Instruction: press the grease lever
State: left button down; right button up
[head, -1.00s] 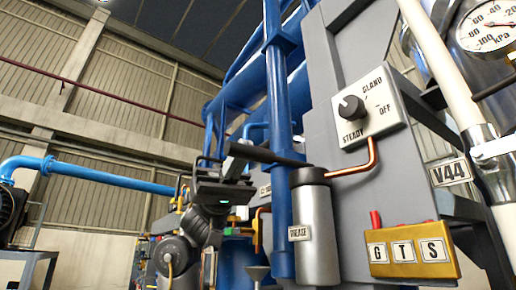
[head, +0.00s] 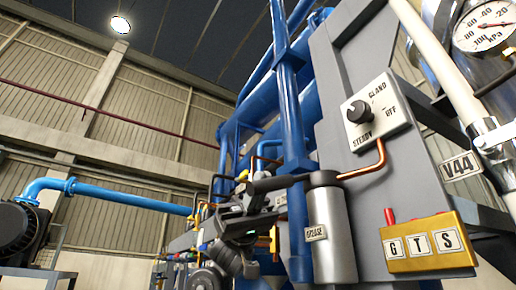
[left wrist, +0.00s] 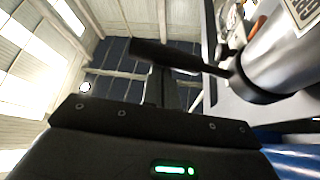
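The grease lever is a dark bar (head: 290,182) at the top of the grey cylinder labelled GREASE (head: 332,235). In the head view it reaches left from the cylinder and ends at my left gripper (head: 255,200). In the left wrist view the lever (left wrist: 185,58) runs left from the cylinder's dark collar, and a dark finger of my left gripper (left wrist: 157,88) shows beneath and overlaps it. I cannot tell whether they touch. The finger gap is not clear, and I see nothing held. My right gripper is out of view.
A GLAND/STEADY/OFF panel with a black knob (head: 358,111) is above the cylinder, joined by a copper pipe (head: 365,170). A yellow G T S box (head: 428,242) is at right. A blue column (head: 290,110) stands close behind the lever.

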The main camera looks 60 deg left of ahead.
pick_arm(q)
jog(key=shift+d+f, duration=0.1)
jog(key=shift+r+p, duration=0.45)
jog(key=a+f, duration=0.1)
jog(key=a, duration=0.8)
jog(key=shift+w+a+f, duration=0.25)
jog(key=shift+w+f, duration=0.15)
jog(key=shift+w, duration=0.15)
dwell(0.8)
